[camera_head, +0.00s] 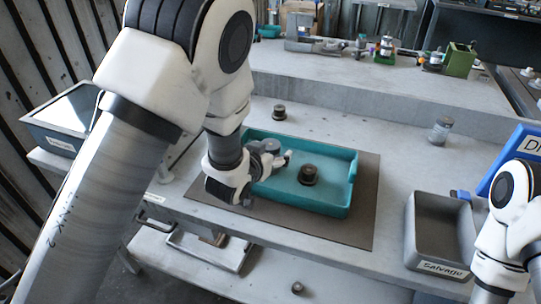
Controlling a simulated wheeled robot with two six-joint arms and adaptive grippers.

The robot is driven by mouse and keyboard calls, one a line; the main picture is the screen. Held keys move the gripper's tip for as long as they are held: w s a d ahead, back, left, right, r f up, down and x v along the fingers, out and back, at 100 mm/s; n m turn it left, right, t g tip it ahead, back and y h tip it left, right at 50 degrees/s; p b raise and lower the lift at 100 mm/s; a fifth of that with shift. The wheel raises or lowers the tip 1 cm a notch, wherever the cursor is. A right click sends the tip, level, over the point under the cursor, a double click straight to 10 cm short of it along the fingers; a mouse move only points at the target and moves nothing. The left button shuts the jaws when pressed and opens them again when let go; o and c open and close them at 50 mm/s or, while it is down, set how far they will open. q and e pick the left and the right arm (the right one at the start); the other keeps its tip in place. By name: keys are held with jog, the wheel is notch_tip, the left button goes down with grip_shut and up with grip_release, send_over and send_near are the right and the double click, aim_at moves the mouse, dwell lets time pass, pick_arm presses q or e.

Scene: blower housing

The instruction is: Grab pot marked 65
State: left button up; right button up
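No marking 65 can be read on any pot at this size. A dark round pot (308,175) stands in the teal tray (352,172). Another dark pot (279,112) stands on the bench behind the tray, and a grey one (441,129) stands further right. My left gripper (284,158) is over the left part of the tray, just left of the pot in it and apart from it. Its fingers are small and partly overlapped, so its opening is unclear. My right gripper (460,195) shows only as a small dark part by the grey bin; its fingers are unclear.
A grey bin (412,235) labelled like "Salvage" stands at the right, near a blue panel (496,165). A dark mat (360,225) lies under the tray. A small dark object (297,287) is low in front. A raised shelf (390,85) runs behind.

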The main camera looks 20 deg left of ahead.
pick_arm(q)
jog(key=c, duration=1.4)
